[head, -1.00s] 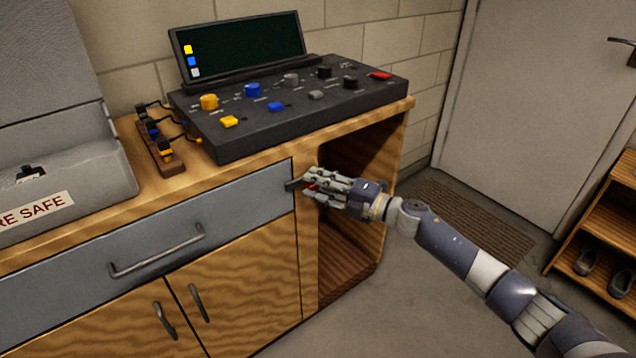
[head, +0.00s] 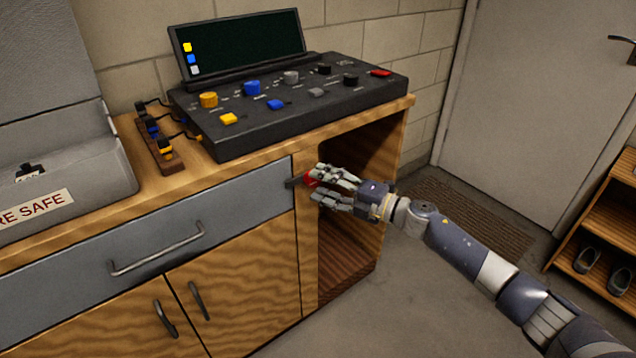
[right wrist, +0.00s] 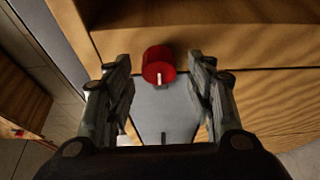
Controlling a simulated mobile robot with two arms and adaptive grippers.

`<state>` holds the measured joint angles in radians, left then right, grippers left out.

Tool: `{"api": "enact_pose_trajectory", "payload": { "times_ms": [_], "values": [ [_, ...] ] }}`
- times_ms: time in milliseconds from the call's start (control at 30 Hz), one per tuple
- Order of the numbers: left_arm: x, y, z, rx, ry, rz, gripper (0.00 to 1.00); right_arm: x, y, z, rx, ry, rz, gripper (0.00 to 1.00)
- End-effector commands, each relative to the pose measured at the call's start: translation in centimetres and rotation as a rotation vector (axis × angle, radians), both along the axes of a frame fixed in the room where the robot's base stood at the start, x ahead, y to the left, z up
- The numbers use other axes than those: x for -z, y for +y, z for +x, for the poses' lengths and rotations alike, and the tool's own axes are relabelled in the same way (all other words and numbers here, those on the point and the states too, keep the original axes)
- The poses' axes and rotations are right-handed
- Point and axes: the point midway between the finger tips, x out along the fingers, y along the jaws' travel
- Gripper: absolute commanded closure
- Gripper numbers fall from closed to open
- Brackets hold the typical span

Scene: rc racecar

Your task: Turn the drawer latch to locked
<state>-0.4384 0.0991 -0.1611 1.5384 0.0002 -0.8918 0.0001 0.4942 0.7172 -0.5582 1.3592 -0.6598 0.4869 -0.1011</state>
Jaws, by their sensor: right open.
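The red latch knob (head: 310,180) sits at the right end of the grey drawer front (head: 215,213), with a short dark bar (head: 292,183) to its left. In the right wrist view the knob (right wrist: 157,62) shows as a red cylinder with a white mark. My right gripper (head: 317,184) is open at the knob. In the wrist view its two fingers (right wrist: 160,75) stand on either side of the knob, with a visible gap on each side. My left gripper is not in view.
A control console (head: 290,115) with coloured knobs and a screen stands on the wooden bench. A rack with plugs (head: 158,150) and a grey case (head: 75,180) are to its left. The drawer handle (head: 158,252) sticks out.

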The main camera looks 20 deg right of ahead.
Motion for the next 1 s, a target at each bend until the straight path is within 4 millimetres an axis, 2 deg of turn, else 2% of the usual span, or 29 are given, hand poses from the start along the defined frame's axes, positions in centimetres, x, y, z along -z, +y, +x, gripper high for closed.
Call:
{"api": "enact_pose_trajectory", "payload": {
  "times_ms": [300, 500, 700, 1000],
  "values": [
    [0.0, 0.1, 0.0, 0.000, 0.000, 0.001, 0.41, 0.2, -4.4, -4.8, 0.001, 0.004, -0.003, 0.50],
    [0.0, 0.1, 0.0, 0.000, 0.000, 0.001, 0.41, 0.1, -6.1, -6.7, -0.001, 0.004, -0.002, 0.50],
    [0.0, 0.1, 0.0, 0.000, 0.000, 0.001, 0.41, 0.0, -6.8, -7.5, -0.001, 0.001, 0.000, 0.50],
    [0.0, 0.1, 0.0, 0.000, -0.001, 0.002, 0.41, 0.0, -6.8, -7.5, -0.001, 0.001, -0.001, 0.50]
  ]
}}
